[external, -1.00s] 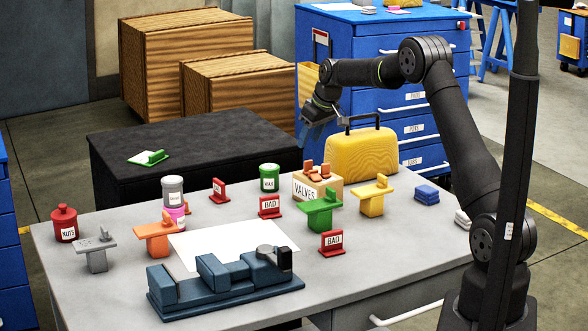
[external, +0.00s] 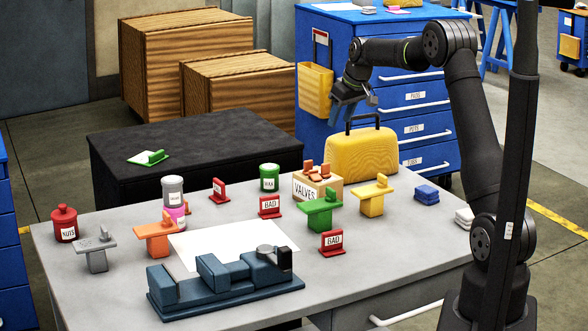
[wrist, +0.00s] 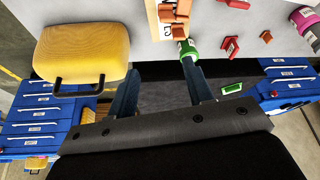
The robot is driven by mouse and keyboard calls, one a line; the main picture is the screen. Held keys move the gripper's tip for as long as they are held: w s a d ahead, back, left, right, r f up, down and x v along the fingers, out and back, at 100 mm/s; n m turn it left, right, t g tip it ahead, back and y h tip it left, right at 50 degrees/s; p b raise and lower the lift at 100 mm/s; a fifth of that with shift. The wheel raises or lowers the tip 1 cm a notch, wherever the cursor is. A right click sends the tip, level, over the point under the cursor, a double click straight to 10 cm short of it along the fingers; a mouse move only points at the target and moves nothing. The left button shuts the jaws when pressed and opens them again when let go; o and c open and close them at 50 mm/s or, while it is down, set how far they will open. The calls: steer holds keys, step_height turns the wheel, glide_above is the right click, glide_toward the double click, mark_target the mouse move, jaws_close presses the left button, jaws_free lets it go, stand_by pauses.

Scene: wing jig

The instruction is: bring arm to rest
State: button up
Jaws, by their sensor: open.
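My gripper (external: 346,112) is raised above the back of the grey table, over the left side of the yellow case (external: 360,155), and points downward. In the wrist view my gripper (wrist: 160,85) has its two fingers well apart with nothing between them. The yellow case (wrist: 82,50) shows to the left there and the green can (wrist: 187,48) lies in line with the right finger. My arm reaches up from its base at the right of the table and bends over toward the left.
The table (external: 400,235) holds a blue vise-like jig (external: 225,285), a valves box (external: 317,186), green (external: 320,209), yellow (external: 373,196) and orange (external: 158,236) wing parts, and red BAD signs (external: 332,243). A black bench (external: 190,145) and a blue drawer cabinet (external: 420,120) stand behind.

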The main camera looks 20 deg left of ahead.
steer(key=s+a+f+m+t+h, duration=0.1)
steer(key=s+a+f+m, duration=0.4)
steer(key=s+a+f, duration=0.6)
steer(key=s+a, duration=0.3)
steer(key=a, duration=0.1)
steer(key=shift+f, duration=0.25)
steer(key=w+d+r+n, duration=0.4)
steer(key=w+d+r, duration=0.5)
steer(key=w+d, duration=0.3)
steer(key=shift+d+r+g+y, duration=0.15)
steer(key=shift+r+g+y, duration=0.15)
steer(key=shift+g, duration=0.1)
steer(key=shift+f, duration=0.1)
